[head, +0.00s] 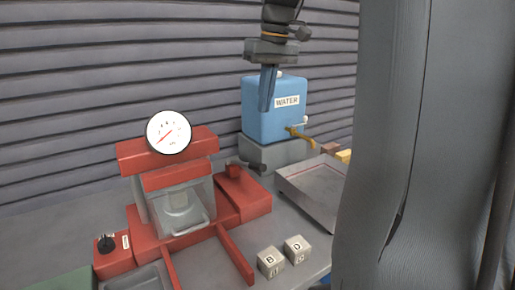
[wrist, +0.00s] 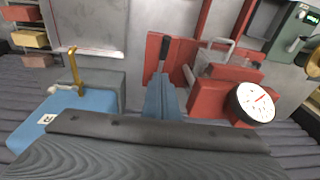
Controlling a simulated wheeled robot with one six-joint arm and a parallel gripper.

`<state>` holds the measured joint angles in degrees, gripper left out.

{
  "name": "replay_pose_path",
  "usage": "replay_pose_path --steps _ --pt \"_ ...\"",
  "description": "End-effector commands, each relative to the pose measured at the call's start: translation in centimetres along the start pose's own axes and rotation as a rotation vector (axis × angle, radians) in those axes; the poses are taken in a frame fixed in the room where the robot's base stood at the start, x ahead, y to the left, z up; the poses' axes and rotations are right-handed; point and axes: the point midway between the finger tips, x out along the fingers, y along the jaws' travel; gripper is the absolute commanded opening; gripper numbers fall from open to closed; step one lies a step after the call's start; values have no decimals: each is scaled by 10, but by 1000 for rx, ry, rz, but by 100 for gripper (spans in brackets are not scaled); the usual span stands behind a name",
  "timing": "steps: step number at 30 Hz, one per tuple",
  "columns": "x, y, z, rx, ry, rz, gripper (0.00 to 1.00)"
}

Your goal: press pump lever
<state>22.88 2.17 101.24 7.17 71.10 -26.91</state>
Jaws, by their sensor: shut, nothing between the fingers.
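The red press (head: 168,158) stands on the bench with a round white gauge (head: 168,132) on top. In the wrist view the black lever (wrist: 164,53) shows just beyond my fingertips. My gripper (head: 266,104) has blue fingers, points down, and is shut and empty. In the head view it hangs above the lever, in front of the water container. In the wrist view my gripper (wrist: 160,82) lines up with the lever; contact cannot be told.
A blue water container (head: 272,118) with a brass tap stands on a grey block behind the lever. A shallow grey tray (head: 310,188) lies to the right. Cubes marked B (head: 270,262) and D (head: 297,249) sit in front. A grey column hides the far right.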

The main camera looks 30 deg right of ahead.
Motion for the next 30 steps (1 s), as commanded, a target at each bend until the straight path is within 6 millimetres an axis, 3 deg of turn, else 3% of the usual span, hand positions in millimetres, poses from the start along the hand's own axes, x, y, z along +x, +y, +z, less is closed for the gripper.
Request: replay_pose_path --steps 8,22,30 --pt "16 -1 0 -1 -3 -2 0" --pt "104 -3 0 -4 -4 -2 0" --pt "131 -7 16 -3 -2 -1 0"
